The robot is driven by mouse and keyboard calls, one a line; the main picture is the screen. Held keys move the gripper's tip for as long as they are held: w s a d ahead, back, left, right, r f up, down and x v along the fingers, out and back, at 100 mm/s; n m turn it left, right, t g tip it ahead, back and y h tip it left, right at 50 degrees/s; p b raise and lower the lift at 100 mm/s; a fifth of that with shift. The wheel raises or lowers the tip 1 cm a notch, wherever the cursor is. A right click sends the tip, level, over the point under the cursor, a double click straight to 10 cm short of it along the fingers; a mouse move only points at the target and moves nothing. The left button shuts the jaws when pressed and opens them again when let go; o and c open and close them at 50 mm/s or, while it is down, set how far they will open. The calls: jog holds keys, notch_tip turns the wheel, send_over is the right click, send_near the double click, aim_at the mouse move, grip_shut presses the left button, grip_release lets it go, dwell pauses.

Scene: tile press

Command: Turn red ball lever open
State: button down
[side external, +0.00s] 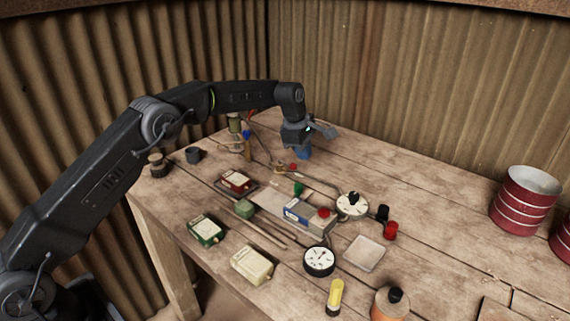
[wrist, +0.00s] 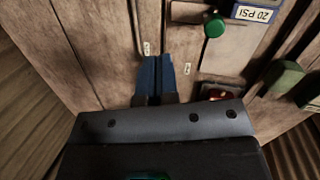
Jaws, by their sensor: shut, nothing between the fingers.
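A small red ball (side external: 293,167) shows in the side view beside brass fittings on a pipe, just below and left of my gripper's fingertips in the picture. I cannot make out its lever arm or its angle. My gripper (side external: 304,154) points down over the back of the table with its blue fingers shut and empty. In the wrist view the shut blue fingers (wrist: 158,62) point at bare wood beside the press plate, apart from any lever. I cannot identify the red ball in the wrist view.
A green ball (side external: 298,188) stands by the press block (side external: 305,215), which has a red button; the green ball also shows in the wrist view (wrist: 214,27). A white dial (side external: 351,205), red tin (side external: 236,180) and green block (side external: 244,208) are nearby.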

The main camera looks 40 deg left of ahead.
aim_at(292, 166)
jog(key=s+a+r+n+t+h, duration=0.15)
jog(key=s+a+n+t, duration=0.35)
jog(key=s+a+n, duration=0.6)
jog(key=shift+n, duration=0.5)
jog(key=x, duration=0.6)
jog(key=d+x, duration=0.1)
jog(key=x, duration=0.2)
jog(key=shift+w+d, duration=0.1)
jog(key=shift+w, duration=0.1)
jog(key=w, duration=0.2)
jog(key=w+d+f, duration=0.1)
jog(key=shift+f, duration=0.1)
jog(key=shift+w+d+f, duration=0.1)
jog(key=shift+w+d, duration=0.15)
jog(key=shift+w, duration=0.4)
jog(key=shift+w+d+f, duration=0.1)
jog(key=shift+w+d, duration=0.15)
jog(key=shift+w, duration=0.35)
jog(key=shift+w+d, duration=0.2)
